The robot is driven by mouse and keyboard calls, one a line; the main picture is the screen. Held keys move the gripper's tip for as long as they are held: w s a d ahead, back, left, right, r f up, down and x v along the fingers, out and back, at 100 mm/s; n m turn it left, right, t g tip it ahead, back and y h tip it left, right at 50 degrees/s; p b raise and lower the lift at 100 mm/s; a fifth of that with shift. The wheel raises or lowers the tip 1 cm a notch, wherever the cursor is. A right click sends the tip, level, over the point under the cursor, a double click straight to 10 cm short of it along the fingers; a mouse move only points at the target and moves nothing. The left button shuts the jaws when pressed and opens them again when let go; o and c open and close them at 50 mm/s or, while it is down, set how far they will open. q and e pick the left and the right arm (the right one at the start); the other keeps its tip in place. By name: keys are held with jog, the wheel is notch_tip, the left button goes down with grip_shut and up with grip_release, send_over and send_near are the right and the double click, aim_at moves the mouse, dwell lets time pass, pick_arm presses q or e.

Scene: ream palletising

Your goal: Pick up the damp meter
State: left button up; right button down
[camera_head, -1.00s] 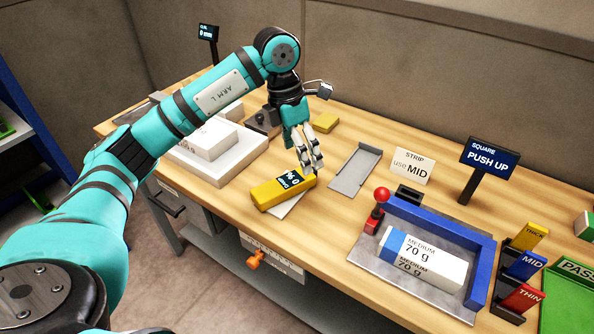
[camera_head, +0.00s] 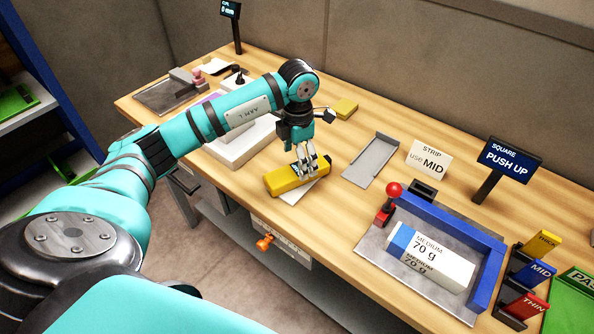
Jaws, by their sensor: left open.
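The damp meter (camera_head: 283,181) is a yellow block lying on the wooden bench, partly over a white sheet. My left gripper (camera_head: 309,171) points down at the meter's right part, its fingers spread at the body and covering most of the dark display. I cannot tell whether the fingers touch it. My right gripper is not in view.
A "MEDIUM 70 g" ream (camera_head: 432,256) sits in a blue-edged fixture (camera_head: 458,229) with a red-knobbed lever (camera_head: 392,196). White blocks (camera_head: 238,148) stand at left.

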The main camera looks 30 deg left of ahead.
aim_at(297, 169)
pick_arm(q)
jog(key=shift+f+p, duration=0.35)
notch_tip(297, 169, down, 4)
jog(key=shift+w+a+r+p, duration=0.1)
jog(key=shift+a+p, duration=0.05)
jog(key=shift+p, duration=0.65)
jog(key=shift+f, duration=0.35)
jog(key=c, duration=1.4)
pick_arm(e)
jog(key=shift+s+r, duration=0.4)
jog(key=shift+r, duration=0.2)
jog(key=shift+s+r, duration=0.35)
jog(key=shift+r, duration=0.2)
